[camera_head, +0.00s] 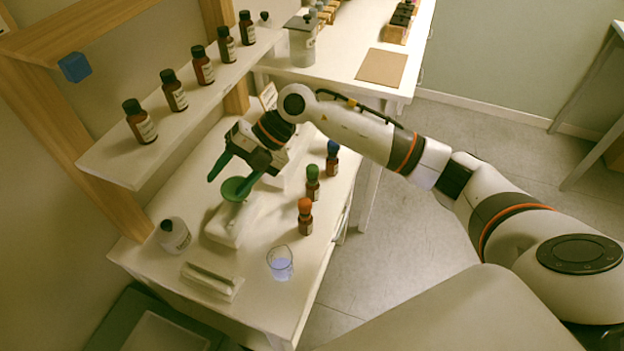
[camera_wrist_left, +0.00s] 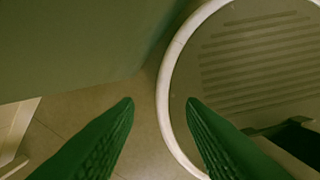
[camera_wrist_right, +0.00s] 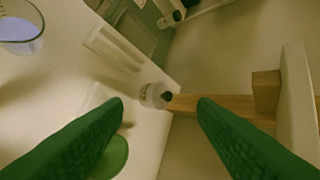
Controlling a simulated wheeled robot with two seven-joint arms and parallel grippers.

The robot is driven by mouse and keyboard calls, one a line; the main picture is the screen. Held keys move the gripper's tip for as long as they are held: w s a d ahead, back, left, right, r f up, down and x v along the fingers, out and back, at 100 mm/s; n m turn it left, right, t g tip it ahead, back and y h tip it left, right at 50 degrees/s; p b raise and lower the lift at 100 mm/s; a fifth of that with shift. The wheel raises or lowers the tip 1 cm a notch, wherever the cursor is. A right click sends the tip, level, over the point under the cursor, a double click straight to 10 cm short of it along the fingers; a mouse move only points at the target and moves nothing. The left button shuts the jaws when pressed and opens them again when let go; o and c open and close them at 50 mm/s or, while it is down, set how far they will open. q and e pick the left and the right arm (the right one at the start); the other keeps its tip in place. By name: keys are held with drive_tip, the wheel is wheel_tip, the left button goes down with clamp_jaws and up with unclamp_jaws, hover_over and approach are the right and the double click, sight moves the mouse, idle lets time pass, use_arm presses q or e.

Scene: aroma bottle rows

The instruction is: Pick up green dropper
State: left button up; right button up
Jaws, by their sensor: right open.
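The green dropper (camera_head: 313,174) is the green rubber top on a small brown bottle (camera_head: 313,192) in the head view. It stands upright between an orange-topped bottle (camera_head: 305,217) and a blue-topped bottle (camera_head: 332,160) along the table's right side. My right gripper (camera_head: 226,187) is open and empty, left of these bottles, over a green dish (camera_head: 236,189). In the right wrist view its fingers (camera_wrist_right: 160,103) are spread, and no dropper shows there. My left gripper (camera_wrist_left: 160,102) is open and empty in the left wrist view, facing the floor and a round base.
The green dish rests on a white device (camera_head: 225,230). A beaker (camera_head: 280,263), a white bottle (camera_head: 174,236) and a white tray (camera_head: 212,281) stand toward the table's near side. A shelf (camera_head: 130,165) with several brown bottles runs along the left.

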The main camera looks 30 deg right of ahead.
drive_tip(key=w+d+m+h, duration=0.25)
drive_tip(key=d+h, duration=0.35)
drive_tip(key=d, duration=0.6)
drive_tip(key=h, duration=0.4)
approach(313, 167)
drive_tip(key=shift+m+g, duration=0.3)
drive_tip(key=shift+m, duration=0.15)
drive_tip(key=f, duration=0.1)
drive_tip(key=f+p, duration=0.1)
drive_tip(key=f, duration=0.1)
drive_tip(key=f+p, duration=0.1)
drive_tip(key=shift+w+d+f, duration=0.25)
drive_tip(key=shift+w+f, duration=0.05)
drive_tip(key=shift+f, duration=0.1)
wheel_tip(313, 167, down, 5)
drive_tip(key=shift+s+a+r+p, duration=0.1)
drive_tip(key=shift+a+p, duration=0.1)
drive_tip(key=shift+p, duration=0.85)
drive_tip(key=shift+f, duration=0.5)
drive_tip(key=c, duration=0.7)
